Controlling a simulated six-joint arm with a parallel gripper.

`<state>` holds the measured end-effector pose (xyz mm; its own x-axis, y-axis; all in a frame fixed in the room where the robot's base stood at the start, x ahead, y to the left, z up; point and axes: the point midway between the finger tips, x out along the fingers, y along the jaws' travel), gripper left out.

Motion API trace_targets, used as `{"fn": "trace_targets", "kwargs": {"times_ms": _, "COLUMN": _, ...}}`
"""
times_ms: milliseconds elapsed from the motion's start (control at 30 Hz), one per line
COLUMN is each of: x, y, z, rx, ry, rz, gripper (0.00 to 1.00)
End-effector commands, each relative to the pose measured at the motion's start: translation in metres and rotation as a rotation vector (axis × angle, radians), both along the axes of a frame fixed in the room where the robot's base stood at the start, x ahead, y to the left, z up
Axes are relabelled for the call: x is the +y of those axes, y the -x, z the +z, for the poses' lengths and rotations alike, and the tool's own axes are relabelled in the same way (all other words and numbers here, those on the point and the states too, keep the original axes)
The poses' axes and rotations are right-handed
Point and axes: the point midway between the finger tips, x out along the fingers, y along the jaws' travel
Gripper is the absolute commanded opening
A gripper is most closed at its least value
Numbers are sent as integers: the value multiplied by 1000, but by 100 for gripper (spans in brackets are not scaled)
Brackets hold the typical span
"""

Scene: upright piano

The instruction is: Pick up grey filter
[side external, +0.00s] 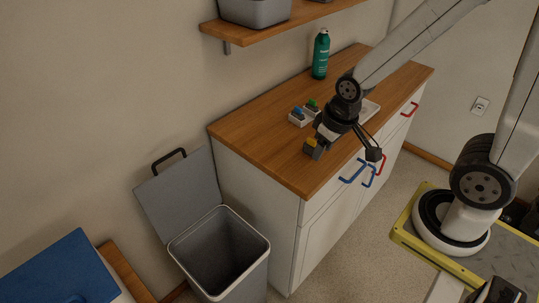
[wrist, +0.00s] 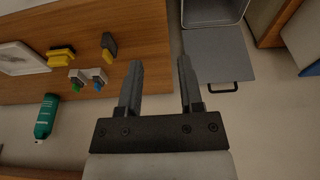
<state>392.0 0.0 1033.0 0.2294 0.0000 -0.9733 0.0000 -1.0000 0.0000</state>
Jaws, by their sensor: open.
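A small dark grey piece with a yellow part (wrist: 108,45) lies on the wooden counter in the wrist view, left of my left finger and apart from it. It is the likeliest grey filter, but I cannot be sure. In the side view its yellow part (side external: 310,142) shows beside my gripper, partly hidden. A second yellow and dark piece (wrist: 61,57) lies farther left in the wrist view. My gripper (wrist: 160,66) is open and empty above the counter near its edge; in the side view (side external: 346,153) its fingers are spread.
Two small white holders, with a blue top (side external: 297,114) and a green top (side external: 312,106), stand on the counter (side external: 260,123). An open grey bin (side external: 252,232) is below the counter's left end.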

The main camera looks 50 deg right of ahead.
Motion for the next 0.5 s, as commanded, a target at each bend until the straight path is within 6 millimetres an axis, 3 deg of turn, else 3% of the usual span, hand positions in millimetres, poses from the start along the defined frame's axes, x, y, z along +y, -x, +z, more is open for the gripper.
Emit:
{"fn": "trace_targets", "kwargs": {"times_ms": 33, "x": 0, "y": 0, "z": 0, "rx": 0, "ry": 0, "rz": 0, "gripper": 57}}
{"fn": "trace_targets", "kwargs": {"times_ms": 67, "x": 0, "y": 0, "z": 0, "rx": 0, "ry": 0, "rz": 0, "gripper": 65}}
{"fn": "trace_targets", "kwargs": {"times_ms": 500, "x": -3, "y": -3, "z": -3, "rx": -12, "ry": 5, "rz": 0, "gripper": 65}}
